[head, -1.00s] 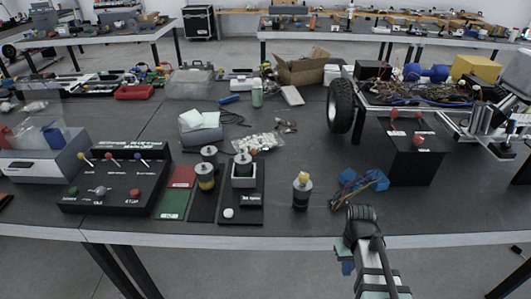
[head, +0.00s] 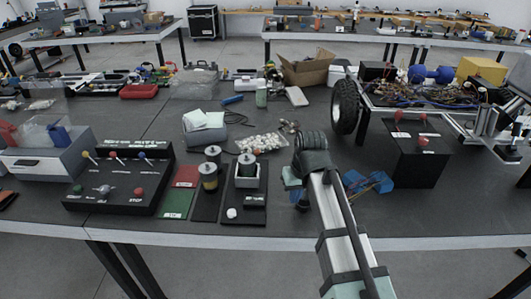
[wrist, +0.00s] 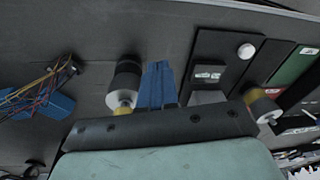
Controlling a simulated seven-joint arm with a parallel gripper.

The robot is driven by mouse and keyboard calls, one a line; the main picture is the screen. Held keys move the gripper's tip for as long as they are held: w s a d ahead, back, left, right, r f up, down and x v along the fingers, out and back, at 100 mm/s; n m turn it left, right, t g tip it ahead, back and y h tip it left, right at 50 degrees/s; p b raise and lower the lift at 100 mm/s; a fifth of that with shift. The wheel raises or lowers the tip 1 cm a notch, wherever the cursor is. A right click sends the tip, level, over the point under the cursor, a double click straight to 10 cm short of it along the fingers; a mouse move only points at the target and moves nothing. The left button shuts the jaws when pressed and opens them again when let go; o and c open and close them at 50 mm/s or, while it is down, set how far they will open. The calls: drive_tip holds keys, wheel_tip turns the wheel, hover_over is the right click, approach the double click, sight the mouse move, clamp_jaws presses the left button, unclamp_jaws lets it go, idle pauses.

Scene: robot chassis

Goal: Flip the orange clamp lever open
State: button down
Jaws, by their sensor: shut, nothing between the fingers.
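I cannot clearly pick out an orange clamp lever in either view. My gripper shows in the wrist view as blue fingers (wrist: 157,85), shut and empty over the table. Left of the fingers in that view is a dark cylinder (wrist: 127,76) with a yellow and white end, apart from them as far as I can see. In the head view my arm comes from the lower right and its wrist hides the spot where this cylinder stood.
A black control box (head: 118,188) with knobs is farther left. Blue parts (head: 375,182) and a black box (head: 412,155) are to the right. A wheeled chassis (head: 345,107) is behind.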

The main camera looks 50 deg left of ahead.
sight(255, 155)
drive_tip(key=w+a+r+m+t+y, duration=0.1)
drive_tip(key=w+a+m+y, duration=0.4)
drive_tip(key=w+a, duration=0.8)
drive_tip(key=a, duration=0.3)
drive_tip(key=shift+w+a+r+y, duration=0.3)
drive_tip(key=shift+w+a+r, duration=0.05)
drive_tip(key=shift+a, duration=0.05)
drive_tip(key=x, duration=0.9)
drive_tip(key=shift+w+a+f, duration=0.15)
drive_tip(key=shift+w+a, duration=0.05)
drive_tip(key=a, duration=0.1)
drive_tip(key=s+a, duration=0.1)
drive_tip(key=shift+s+a+f, duration=0.1)
drive_tip(key=shift+a, duration=0.2)
drive_tip(key=shift+s+a, duration=0.35)
drive_tip(key=shift+a, duration=0.25)
drive_tip(key=shift+s+a+r+t, duration=0.15)
drive_tip(key=shift+r+t, duration=0.1)
drive_tip(key=shift+t, duration=0.15)
